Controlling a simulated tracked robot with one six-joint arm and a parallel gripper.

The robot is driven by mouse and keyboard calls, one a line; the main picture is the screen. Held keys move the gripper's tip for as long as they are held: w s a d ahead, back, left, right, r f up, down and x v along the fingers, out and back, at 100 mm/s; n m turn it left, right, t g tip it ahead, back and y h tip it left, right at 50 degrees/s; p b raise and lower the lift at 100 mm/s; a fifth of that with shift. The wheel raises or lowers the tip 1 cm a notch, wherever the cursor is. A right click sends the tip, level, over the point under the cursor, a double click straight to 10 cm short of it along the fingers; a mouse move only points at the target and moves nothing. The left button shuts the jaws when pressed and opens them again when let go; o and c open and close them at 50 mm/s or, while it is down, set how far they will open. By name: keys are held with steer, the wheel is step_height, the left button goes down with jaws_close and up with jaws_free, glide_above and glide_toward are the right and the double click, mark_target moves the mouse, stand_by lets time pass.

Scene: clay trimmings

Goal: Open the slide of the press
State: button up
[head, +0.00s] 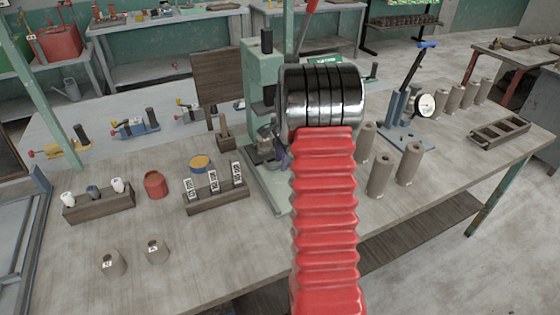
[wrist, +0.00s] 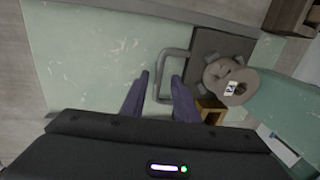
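The green press (head: 258,85) stands on the bench in the head view, partly hidden by my arm. In the wrist view its pale green base (wrist: 95,60) lies below my gripper. A dark grey slide plate (wrist: 210,45) carries a bent grey bar handle (wrist: 170,52) on its left side. I see no clear contact. In the head view the gripper is mostly hidden behind my arm.
Clay cylinders (head: 380,174) stand right of the press, near a blue lever stand with a dial (head: 425,105). A wooden rack with labelled pieces (head: 217,198), a red pot (head: 155,185) and two loose clay pieces (head: 113,263) are at left. The front bench is mostly clear.

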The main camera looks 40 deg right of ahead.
jaws_close()
steer(key=shift+w, duration=0.1)
stand_by(0.3)
steer(key=shift+a, duration=0.15)
